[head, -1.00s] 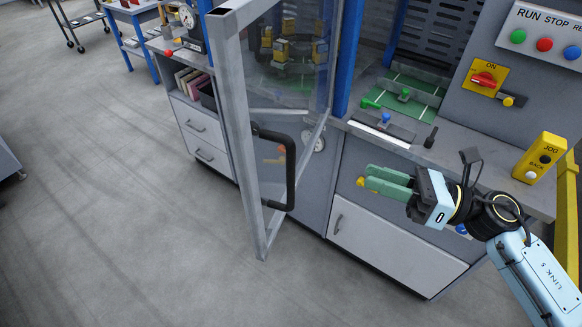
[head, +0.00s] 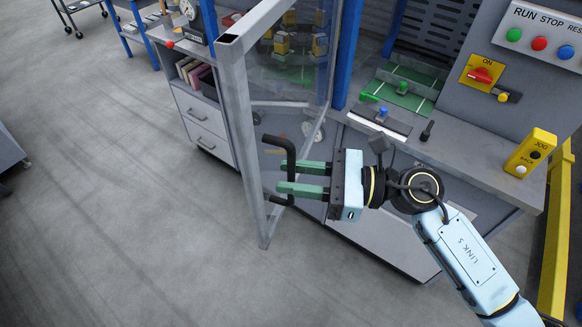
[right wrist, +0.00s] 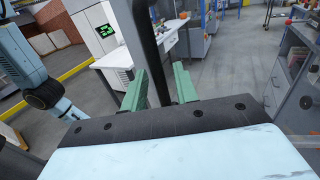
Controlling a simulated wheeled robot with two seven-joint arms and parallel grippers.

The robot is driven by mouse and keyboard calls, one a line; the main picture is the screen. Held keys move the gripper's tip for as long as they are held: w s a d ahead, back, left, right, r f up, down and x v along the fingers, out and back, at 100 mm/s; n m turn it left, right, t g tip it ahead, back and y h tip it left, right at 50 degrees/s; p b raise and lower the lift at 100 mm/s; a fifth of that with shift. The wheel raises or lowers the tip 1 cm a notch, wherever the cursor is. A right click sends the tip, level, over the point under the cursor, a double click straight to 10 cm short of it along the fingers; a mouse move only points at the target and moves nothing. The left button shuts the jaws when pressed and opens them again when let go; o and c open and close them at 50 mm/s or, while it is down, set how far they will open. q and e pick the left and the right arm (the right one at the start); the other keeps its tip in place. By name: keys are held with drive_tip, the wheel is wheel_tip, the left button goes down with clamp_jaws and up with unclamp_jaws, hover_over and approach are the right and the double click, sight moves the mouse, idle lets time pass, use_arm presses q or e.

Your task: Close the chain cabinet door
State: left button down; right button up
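The cabinet door (head: 238,120) has a grey metal frame and a clear panel, and it stands swung open toward me in the head view. Its black handle (head: 290,158) is on the near edge of the frame. My right gripper (head: 281,177) has green fingers and reaches the handle from the right. The fingers are parted. In the right wrist view, the dark handle bar (right wrist: 146,50) rises between the two fingers (right wrist: 159,84), with a gap beside it. Contact with the handle cannot be told. My left gripper is in neither view.
A grey workbench (head: 453,165) with a green mat (head: 412,90) and a yellow jog box (head: 530,153) stands on the right. A drawer unit (head: 203,125) is behind the door on the left. Open grey floor (head: 110,200) lies left of the door.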

drive_tip(key=shift+a, duration=0.45)
drive_tip(key=shift+c, duration=0.2)
clamp_jaws()
drive_tip(key=shift+w+a, duration=0.1)
